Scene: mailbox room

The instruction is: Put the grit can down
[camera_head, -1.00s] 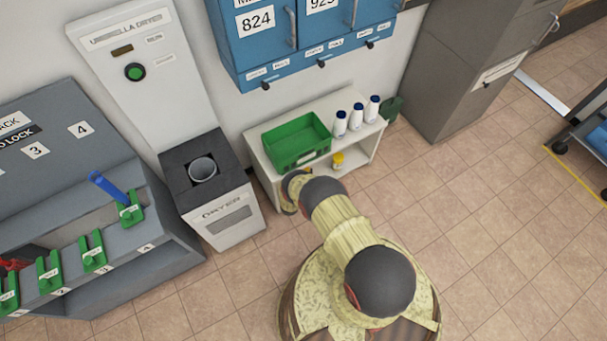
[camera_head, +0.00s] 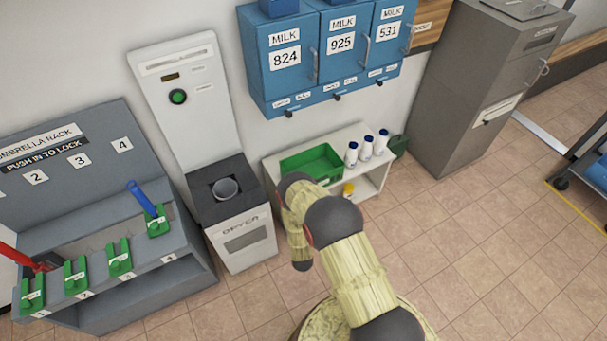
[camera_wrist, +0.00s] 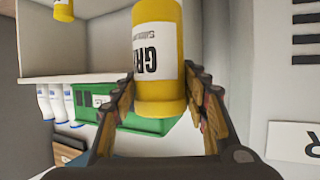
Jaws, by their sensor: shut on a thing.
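My gripper (camera_wrist: 160,86) is shut on a yellow can, the grit can (camera_wrist: 158,45), with one finger on each side of it. The can has a white label with dark letters starting "GR", which reads upside down in the wrist view. In the head view my arm hides the gripper and the held can.
A white shelf unit (camera_head: 375,187) holds a green crate (camera_head: 322,176) and white bottles (camera_head: 365,152) on top. Another yellow can (camera_head: 348,190) stands on its lower shelf. A dryer (camera_head: 240,241) stands to the left, a grey cabinet (camera_head: 470,100) to the right.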

